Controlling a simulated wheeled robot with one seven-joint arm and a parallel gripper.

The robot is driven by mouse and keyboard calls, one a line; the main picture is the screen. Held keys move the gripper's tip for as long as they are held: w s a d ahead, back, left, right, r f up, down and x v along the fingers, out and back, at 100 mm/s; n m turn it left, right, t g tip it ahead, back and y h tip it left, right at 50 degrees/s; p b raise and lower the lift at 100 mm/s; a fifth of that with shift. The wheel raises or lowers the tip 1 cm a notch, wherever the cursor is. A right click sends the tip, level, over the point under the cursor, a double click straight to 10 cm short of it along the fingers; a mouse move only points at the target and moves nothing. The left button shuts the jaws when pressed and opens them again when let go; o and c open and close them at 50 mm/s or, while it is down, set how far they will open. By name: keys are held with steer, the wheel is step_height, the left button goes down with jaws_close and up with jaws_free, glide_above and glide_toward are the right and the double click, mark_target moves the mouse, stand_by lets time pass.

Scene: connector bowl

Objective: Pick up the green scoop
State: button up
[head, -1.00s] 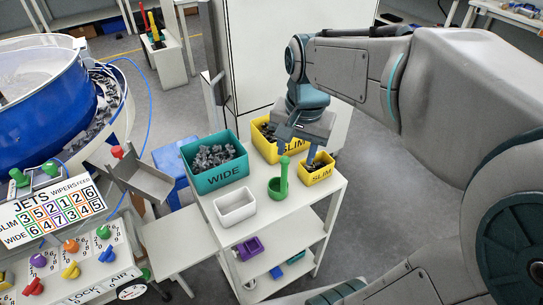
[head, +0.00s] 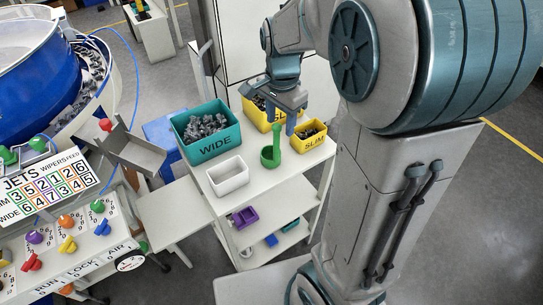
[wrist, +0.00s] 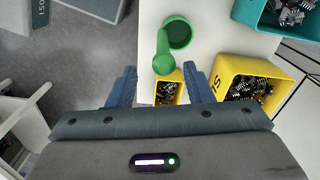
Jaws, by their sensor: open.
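The green scoop (head: 270,157) stands on the white cart top, its round cup down and its handle rising upright. In the wrist view the scoop's cup (wrist: 178,33) is ahead of my gripper, and its handle end shows between the two fingers. My gripper (head: 281,118) is open, with its blue fingers pointing down near the handle top. In the wrist view my gripper (wrist: 160,73) has its fingers to either side of the handle end, with gaps and no contact visible. How far above the handle they are is hard to tell.
A teal WIDE bin (head: 216,146) and an empty white tray (head: 228,183) stand to the left. The cart top's front is clear.

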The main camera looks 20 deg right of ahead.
steer(key=f, duration=0.5)
steer(key=shift+a, duration=0.35)
jaws_close()
steer(key=shift+r, duration=0.15)
